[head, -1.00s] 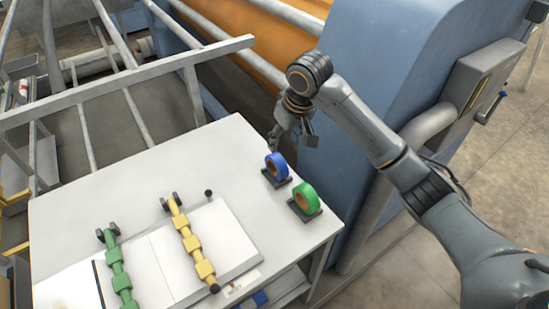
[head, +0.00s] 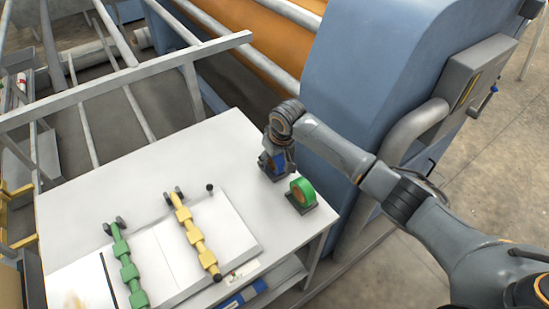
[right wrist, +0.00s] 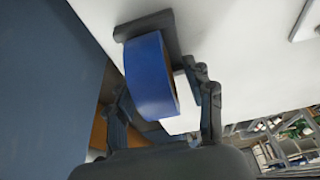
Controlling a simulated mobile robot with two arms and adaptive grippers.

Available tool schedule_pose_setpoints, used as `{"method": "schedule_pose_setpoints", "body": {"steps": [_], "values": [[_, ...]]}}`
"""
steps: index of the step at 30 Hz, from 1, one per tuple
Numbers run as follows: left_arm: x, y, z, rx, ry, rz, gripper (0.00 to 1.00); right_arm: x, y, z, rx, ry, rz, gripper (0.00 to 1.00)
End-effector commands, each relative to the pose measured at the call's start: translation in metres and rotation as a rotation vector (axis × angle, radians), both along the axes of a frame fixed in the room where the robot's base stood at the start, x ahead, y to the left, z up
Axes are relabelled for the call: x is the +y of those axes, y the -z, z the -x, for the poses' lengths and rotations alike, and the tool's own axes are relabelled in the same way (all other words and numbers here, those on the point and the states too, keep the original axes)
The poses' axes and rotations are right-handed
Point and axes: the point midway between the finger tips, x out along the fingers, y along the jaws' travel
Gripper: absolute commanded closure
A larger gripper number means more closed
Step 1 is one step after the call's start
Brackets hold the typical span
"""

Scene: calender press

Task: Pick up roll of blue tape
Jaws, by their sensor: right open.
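The roll of blue tape (right wrist: 149,75) stands upright on its dark holder (right wrist: 145,25) on the white table. In the right wrist view it sits between the two fingers of my right gripper (right wrist: 162,88), which are open on either side of it with a gap showing at the right. In the head view my right gripper (head: 273,158) is over the tape and hides most of it; only a patch of blue (head: 280,160) shows. My left gripper is not in view.
A green tape roll (head: 302,190) stands on its own holder close by. The blue machine housing (head: 360,90) rises just behind the table edge. The white table's (head: 150,165) back middle is clear.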

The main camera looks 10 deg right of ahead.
Motion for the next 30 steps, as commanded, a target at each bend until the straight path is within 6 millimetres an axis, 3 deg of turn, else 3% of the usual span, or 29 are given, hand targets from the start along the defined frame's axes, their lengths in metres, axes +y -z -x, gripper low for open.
{"method": "schedule_pose_setpoints", "body": {"steps": [5,13,14,25,30], "values": [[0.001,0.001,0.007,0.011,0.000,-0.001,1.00,0.000,0.001,0.000,0.000,0.000,0.000,0.47],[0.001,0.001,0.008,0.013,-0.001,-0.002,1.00,0.000,0.000,0.000,0.000,0.000,0.000,0.98],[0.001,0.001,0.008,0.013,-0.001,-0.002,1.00,0.000,0.000,0.000,0.000,0.000,0.000,1.00],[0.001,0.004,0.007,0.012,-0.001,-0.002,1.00,0.000,-0.003,-0.001,-0.002,0.000,-0.001,1.00],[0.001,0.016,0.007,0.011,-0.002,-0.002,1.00,0.000,-0.017,-0.002,-0.006,-0.001,-0.001,1.00]]}}
